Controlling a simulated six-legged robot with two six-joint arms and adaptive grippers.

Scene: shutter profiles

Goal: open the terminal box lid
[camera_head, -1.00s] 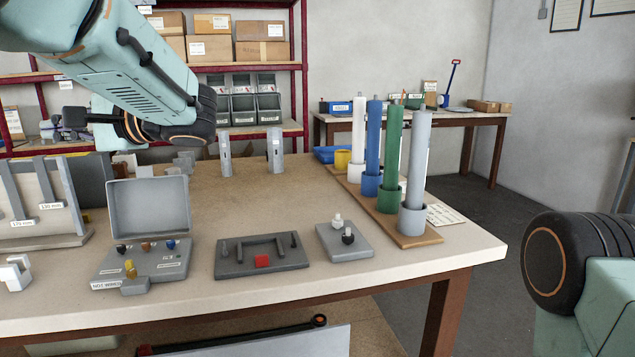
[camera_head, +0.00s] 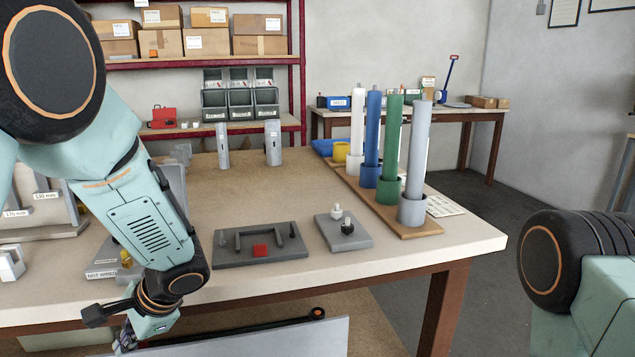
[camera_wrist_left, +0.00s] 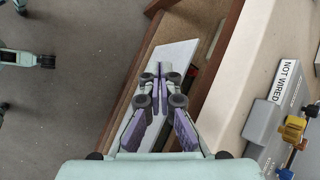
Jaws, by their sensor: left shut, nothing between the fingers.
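The grey terminal box (camera_head: 108,252) with its "NOT WIRED" label sits at the table's front left, mostly hidden behind my left arm. Its lid (camera_head: 178,182) stands raised at the back, with only a strip visible beside the arm. In the left wrist view the box's front part (camera_wrist_left: 262,122) shows at the right, with a yellow knob and a blue one. My left gripper (camera_head: 124,343) is low, in front of the table edge and apart from the box. In the wrist view its fingers (camera_wrist_left: 162,72) are together and empty. My right gripper is out of view.
Coloured posts stand on a wooden base (camera_head: 412,230) at the right. A pale panel (camera_wrist_left: 172,58) lies below the table's front edge (camera_wrist_left: 222,92).

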